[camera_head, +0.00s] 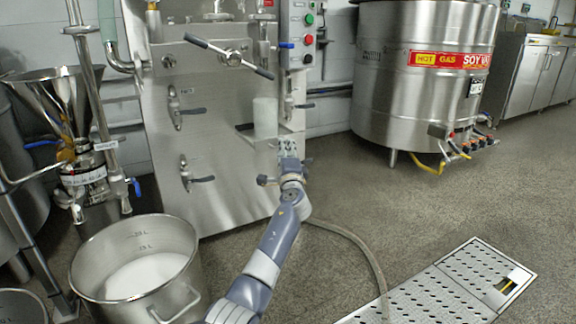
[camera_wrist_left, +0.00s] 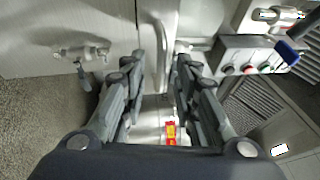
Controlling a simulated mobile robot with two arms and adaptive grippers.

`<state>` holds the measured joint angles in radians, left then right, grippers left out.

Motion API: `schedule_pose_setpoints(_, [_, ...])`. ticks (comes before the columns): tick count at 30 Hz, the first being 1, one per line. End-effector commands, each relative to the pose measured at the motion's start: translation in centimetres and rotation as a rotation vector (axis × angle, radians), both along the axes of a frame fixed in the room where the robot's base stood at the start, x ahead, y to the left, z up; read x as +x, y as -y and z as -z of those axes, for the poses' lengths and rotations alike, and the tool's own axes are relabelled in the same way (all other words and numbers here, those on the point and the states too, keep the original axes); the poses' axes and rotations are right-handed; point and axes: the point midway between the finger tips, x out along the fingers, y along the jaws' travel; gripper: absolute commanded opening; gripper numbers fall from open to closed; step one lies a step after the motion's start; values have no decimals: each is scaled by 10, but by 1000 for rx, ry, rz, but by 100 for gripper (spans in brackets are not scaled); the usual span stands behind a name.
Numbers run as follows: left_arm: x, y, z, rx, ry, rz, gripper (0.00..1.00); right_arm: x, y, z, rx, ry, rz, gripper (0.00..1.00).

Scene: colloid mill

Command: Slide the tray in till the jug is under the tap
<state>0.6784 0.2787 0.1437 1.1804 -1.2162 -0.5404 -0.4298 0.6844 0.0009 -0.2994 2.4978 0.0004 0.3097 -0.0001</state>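The jug (camera_head: 265,118) is a pale, translucent upright cylinder in front of the steel cabinet. A tap with a blue lever (camera_head: 285,45) is above the jug on the cabinet front. My left gripper (camera_head: 290,166) is low in front of the cabinet, below the jug. In the left wrist view the gripper (camera_wrist_left: 160,62) has its fingers apart, with a pale metal bar (camera_wrist_left: 158,35) between them; contact cannot be told. My right gripper is out of view.
A large pot of white liquid (camera_head: 140,275) stands at the left front, near my arm. A hose (camera_head: 350,240) runs across the floor to the perforated drain cover (camera_head: 440,300). A soy vat (camera_head: 425,80) stands behind at the right.

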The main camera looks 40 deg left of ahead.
Motion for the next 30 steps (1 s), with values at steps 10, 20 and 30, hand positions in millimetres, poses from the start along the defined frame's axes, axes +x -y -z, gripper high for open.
schedule_pose_setpoints(10, [-38,39,10,-1,-1,3,28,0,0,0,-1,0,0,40])
schedule_pose_setpoints(20, [-70,69,18,-2,-2,2,28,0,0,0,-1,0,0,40])
schedule_pose_setpoints(30, [-76,75,19,-1,-2,1,28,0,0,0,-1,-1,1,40])
